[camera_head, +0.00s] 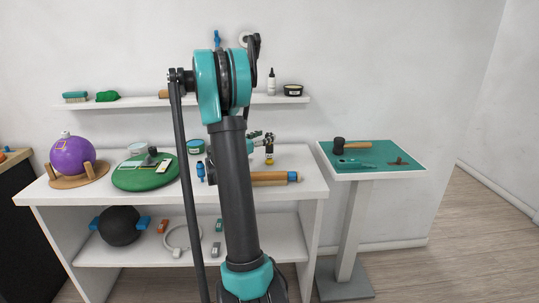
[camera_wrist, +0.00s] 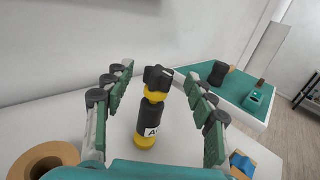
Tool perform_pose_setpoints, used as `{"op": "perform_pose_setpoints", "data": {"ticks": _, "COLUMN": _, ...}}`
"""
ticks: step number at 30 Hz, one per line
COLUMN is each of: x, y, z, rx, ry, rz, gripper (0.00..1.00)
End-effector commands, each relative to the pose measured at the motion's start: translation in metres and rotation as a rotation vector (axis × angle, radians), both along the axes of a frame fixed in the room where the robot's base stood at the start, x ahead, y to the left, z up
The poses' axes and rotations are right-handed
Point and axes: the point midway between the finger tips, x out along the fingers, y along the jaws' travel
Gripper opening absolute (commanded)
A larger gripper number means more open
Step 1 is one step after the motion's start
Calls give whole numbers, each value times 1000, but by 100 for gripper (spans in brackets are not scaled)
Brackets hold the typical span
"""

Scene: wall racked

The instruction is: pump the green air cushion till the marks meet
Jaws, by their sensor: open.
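The green air cushion (camera_head: 132,182) lies flat and round on the white table, left of my arm in the head view. A small dark piece (camera_head: 152,150) and a pale tag with yellow (camera_head: 162,167) sit on it; any marks are too small to read. In the wrist view my gripper (camera_wrist: 158,76) is open, its fingers on either side of a black and yellow upright bottle-like thing (camera_wrist: 150,122) with a black knob on top and a label "A". Gaps show between it and both fingers. It also shows in the head view (camera_head: 269,156). The cushion is outside the wrist view.
A purple ball (camera_head: 72,156) rests on a wooden stand at the left. A wooden cylinder (camera_head: 272,178) with a blue end lies along the table's front. A side table (camera_head: 372,175) with a teal top holds a mallet (camera_head: 352,146) and tools. A dark ball (camera_head: 119,226) sits below.

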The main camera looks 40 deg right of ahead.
Motion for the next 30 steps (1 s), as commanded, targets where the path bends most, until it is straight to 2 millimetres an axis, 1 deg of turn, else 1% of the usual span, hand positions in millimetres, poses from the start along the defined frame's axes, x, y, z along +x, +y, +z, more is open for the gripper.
{"op": "perform_pose_setpoints", "data": {"ticks": 1, "x": 1, "y": -9, "z": -1, "rx": 0, "ry": 0, "rz": -3, "gripper": 56}}
{"op": "perform_pose_setpoints", "data": {"ticks": 3, "x": 3, "y": -19, "z": -2, "rx": 0, "ry": 0, "rz": -3, "gripper": 56}}
{"op": "perform_pose_setpoints", "data": {"ticks": 6, "x": 6, "y": -30, "z": -2, "rx": 0, "ry": 0, "rz": -1, "gripper": 56}}
{"op": "perform_pose_setpoints", "data": {"ticks": 9, "x": 7, "y": -35, "z": -2, "rx": 0, "ry": 0, "rz": -1, "gripper": 56}}
{"op": "perform_pose_setpoints", "data": {"ticks": 14, "x": 7, "y": -34, "z": -2, "rx": 0, "ry": 0, "rz": 0, "gripper": 56}}
{"op": "perform_pose_setpoints", "data": {"ticks": 27, "x": 7, "y": -34, "z": -1, "rx": 0, "ry": 0, "rz": 0, "gripper": 1}}
{"op": "perform_pose_setpoints", "data": {"ticks": 30, "x": 7, "y": -34, "z": -1, "rx": 0, "ry": 0, "rz": 0, "gripper": 0}}
